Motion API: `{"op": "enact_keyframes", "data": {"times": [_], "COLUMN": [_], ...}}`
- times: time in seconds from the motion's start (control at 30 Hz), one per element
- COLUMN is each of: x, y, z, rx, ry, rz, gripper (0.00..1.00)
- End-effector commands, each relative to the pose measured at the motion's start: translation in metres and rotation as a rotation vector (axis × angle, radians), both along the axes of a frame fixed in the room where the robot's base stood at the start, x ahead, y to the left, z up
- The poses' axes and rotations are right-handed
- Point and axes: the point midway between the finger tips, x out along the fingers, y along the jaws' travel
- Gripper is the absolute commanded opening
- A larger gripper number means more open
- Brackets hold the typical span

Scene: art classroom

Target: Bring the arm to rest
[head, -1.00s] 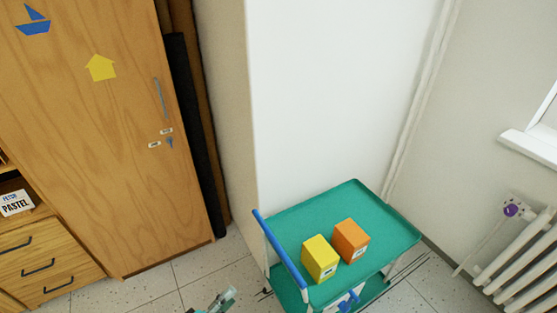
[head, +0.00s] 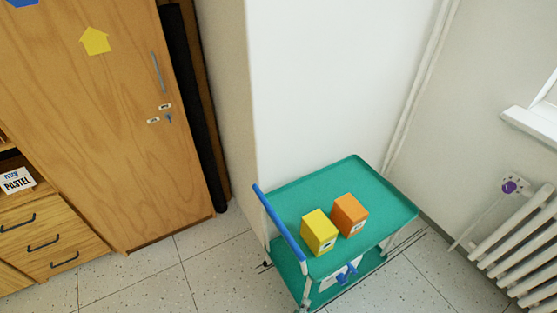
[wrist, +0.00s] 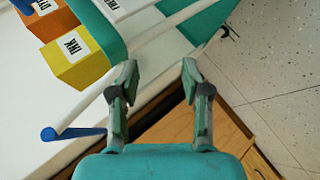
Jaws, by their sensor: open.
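My gripper (wrist: 158,78) shows in the wrist view with its two fingers spread apart. Nothing is between the fingers. The head view does not show my gripper or arm. The wrist view looks past the fingers at part of the cart, the floor and wooden furniture. No contact between my gripper and any object is visible.
A teal cart (head: 380,190) with a blue handle (head: 279,224) stands by the white wall. A yellow box (head: 319,232) and an orange box (head: 350,214) sit on its top. A wooden cabinet (head: 110,130) is left, a radiator (head: 520,240) right. Floor (head: 210,270) before the cabinet is clear.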

Motion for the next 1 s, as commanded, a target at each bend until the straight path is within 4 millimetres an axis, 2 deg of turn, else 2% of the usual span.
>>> {"op": "enact_keyframes", "data": {"times": [0.03,0.23,0.37,0.47,0.67,0.8,1.0], "x": [-0.016,-0.071,-0.108,-0.136,-0.185,-0.213,-0.243], "y": [-0.017,-0.053,-0.069,-0.078,-0.089,-0.094,-0.104], "z": [-0.005,-0.005,0.009,0.026,0.078,0.127,0.206], "rx": [0.038,0.232,0.363,0.466,0.666,0.801,0.964], "ry": [0.015,0.038,0.028,0.006,-0.074,-0.161,-0.32], "rz": [0.0,0.008,0.0,-0.013,-0.059,-0.106,-0.186], "gripper": [0.47,0.47,0.47,0.47,0.47,0.47,0.47]}}
